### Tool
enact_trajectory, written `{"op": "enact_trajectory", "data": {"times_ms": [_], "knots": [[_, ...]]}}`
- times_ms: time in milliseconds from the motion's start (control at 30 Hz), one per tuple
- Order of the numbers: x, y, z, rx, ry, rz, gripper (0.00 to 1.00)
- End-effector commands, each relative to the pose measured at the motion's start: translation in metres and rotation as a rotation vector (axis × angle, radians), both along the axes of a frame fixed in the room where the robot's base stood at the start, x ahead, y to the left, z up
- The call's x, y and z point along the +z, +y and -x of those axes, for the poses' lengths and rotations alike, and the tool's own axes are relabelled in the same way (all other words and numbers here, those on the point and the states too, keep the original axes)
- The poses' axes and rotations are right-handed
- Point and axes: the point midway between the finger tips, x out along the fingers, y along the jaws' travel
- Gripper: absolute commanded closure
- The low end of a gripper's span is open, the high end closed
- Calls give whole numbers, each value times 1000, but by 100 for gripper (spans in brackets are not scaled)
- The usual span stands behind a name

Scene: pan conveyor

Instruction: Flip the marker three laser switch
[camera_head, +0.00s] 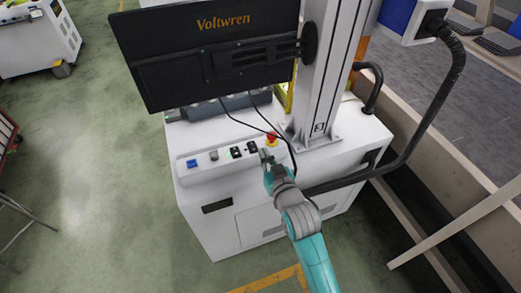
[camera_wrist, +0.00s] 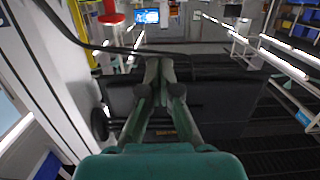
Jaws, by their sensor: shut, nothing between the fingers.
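A white sloped control panel (camera_head: 222,171) sits on the front of a white machine cabinet. From left to right it carries a blue switch (camera_head: 192,163), a small grey-green knob (camera_head: 213,155), two black switches (camera_head: 235,152) (camera_head: 252,147) and a red stop button (camera_head: 271,138). No label is legible, so I cannot tell which is the laser switch. My gripper (camera_head: 265,155) is at the panel's right end, just below the right black switch and the stop button. Contact cannot be told. In the wrist view my gripper (camera_wrist: 160,66) has its fingertips together and empty.
A black monitor (camera_head: 215,60) marked Voltwren hangs over the panel's back. A white column (camera_head: 322,70) rises behind the right end. Thin black cables (camera_head: 240,122) droop near the switches. A thick black hose (camera_head: 425,120) runs at the right.

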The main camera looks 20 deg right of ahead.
Motion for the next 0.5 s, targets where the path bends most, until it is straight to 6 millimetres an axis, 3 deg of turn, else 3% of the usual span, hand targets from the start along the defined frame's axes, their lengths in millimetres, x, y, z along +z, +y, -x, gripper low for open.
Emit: {"op": "enact_trajectory", "data": {"times_ms": [500], "knots": [[-10,0,-89,0,-2,0,100]]}}
